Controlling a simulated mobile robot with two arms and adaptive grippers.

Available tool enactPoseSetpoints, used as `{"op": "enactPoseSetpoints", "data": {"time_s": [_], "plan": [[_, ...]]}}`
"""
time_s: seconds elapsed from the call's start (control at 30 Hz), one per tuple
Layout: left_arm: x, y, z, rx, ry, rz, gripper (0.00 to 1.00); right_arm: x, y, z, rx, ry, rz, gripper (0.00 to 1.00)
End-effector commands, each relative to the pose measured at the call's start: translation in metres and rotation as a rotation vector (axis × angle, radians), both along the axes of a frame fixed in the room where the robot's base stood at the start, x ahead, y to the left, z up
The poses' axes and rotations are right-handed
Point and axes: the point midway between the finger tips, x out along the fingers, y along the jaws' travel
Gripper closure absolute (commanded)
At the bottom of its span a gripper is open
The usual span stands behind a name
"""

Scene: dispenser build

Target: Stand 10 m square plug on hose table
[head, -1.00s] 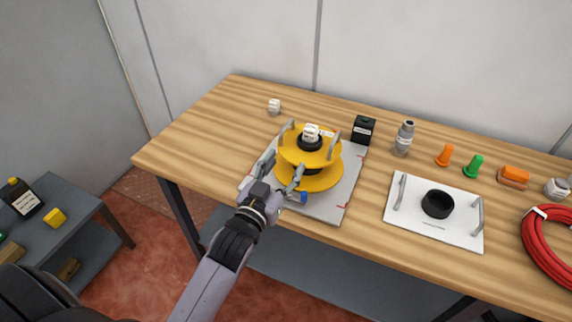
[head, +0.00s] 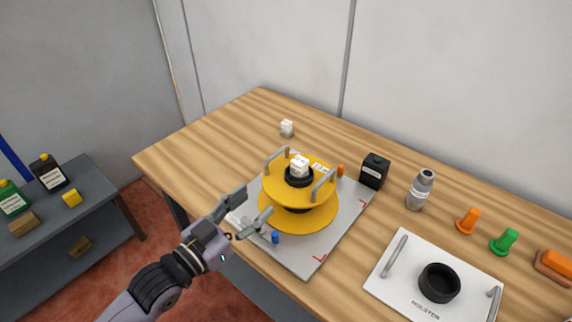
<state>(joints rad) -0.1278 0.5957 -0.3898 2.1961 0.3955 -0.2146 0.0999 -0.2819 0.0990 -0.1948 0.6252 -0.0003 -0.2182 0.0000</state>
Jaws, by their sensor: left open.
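A yellow reel (head: 299,214) with two grey handles stands on a grey plate (head: 303,262) on the wooden table (head: 204,150). A small white square block with a printed label (head: 300,166) sits in the black hub (head: 299,180) on top of the reel. Another white block (head: 287,128) stands at the table's back left; I cannot tell which block is the 10 m plug. My left gripper (head: 253,202) is open and empty at the reel's front left, its fingers apart. A blue peg (head: 275,238) shows just beyond its near finger. My right gripper is not in view.
A white holster plate (head: 402,278) with a black ring (head: 439,283), an orange plug (head: 468,221) and a green plug (head: 504,241) are at right. The table's left end is clear.

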Motion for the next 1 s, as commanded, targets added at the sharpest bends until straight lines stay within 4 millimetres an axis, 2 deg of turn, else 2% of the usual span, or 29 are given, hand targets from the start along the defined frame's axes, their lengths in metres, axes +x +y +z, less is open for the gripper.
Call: {"op": "enactPoseSetpoints", "data": {"time_s": [0.17, 0.37, 0.6, 0.87, 1.0], "plan": [[0.016, -0.012, 0.002, -0.001, -0.002, -0.005, 0.48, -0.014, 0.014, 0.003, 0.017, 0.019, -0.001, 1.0], [0.051, -0.038, 0.003, -0.002, -0.001, -0.004, 0.48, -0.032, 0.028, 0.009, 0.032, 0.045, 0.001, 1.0], [0.088, -0.064, 0.001, 0.0, 0.0, -0.004, 0.48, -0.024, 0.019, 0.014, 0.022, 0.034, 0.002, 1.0], [0.103, -0.075, 0.001, 0.001, 0.001, -0.004, 0.48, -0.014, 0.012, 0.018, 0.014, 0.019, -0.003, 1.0], [0.12, -0.089, 0.005, 0.0, 0.0, -0.004, 0.48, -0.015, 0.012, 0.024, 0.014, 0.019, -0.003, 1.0]]}}
